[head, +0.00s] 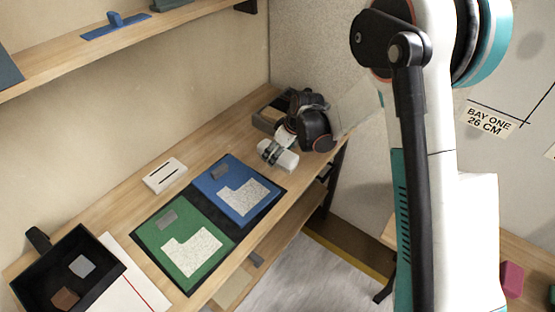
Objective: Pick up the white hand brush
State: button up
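A small white block-like thing (287,161), which looks like the white hand brush, is at the right end of the wooden bench, just beyond the blue panel. My gripper (273,152) is right at it, with grey finger parts over its left part. The arm comes in from the right, and its dark wrist joints are just behind the white thing. The view is too small to tell whether the fingers are closed on it, or whether it rests on the bench.
A green panel (184,262) and a blue panel (216,184) lie on the wooden bench (118,206). A white slotted block (165,175) is behind them. A black tray (97,249) is at the left. An open box (266,119) stands behind my wrist. A shelf (140,38) hangs above.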

jog(key=shift+w+a+f, duration=0.1)
jog(key=shift+f, duration=0.2)
jog(key=shift+r, duration=0.1)
jog(key=c, duration=1.3)
jog(key=shift+c, duration=0.2)
notch_tip(320, 180, up, 20)
jog(key=p, duration=0.7)
